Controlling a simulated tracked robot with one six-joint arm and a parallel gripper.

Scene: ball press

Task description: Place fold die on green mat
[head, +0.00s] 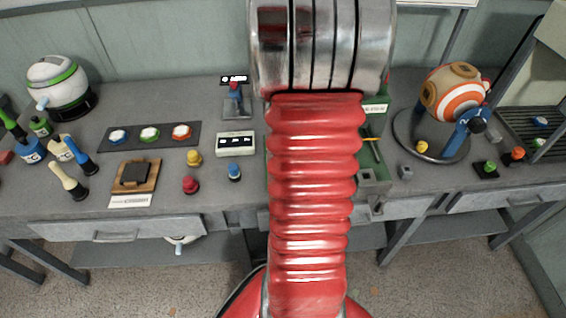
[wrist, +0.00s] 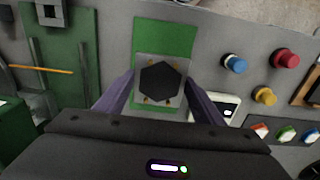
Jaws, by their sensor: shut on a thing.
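The fold die (wrist: 172,62) is a light grey square plate with a black hexagon on its face and small gold spots around it. It lies between the two purple fingers of my gripper (wrist: 159,84) in the wrist view, and the fingers are shut on its sides. The green mat (wrist: 165,36) is a flat green rectangle directly behind and under the die in that view. The die overlaps the mat's lower part; I cannot tell whether it touches the mat. In the head view my red arm hides the gripper, the die and the mat.
A white panel box (head: 235,144) stands close beside the mat. Blue (head: 235,172), red (head: 191,185) and yellow (head: 194,157) knobs stand nearby. A green press frame (wrist: 62,60) with an orange rod (wrist: 40,69) is on the other side. A wooden block (head: 136,175) lies farther left.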

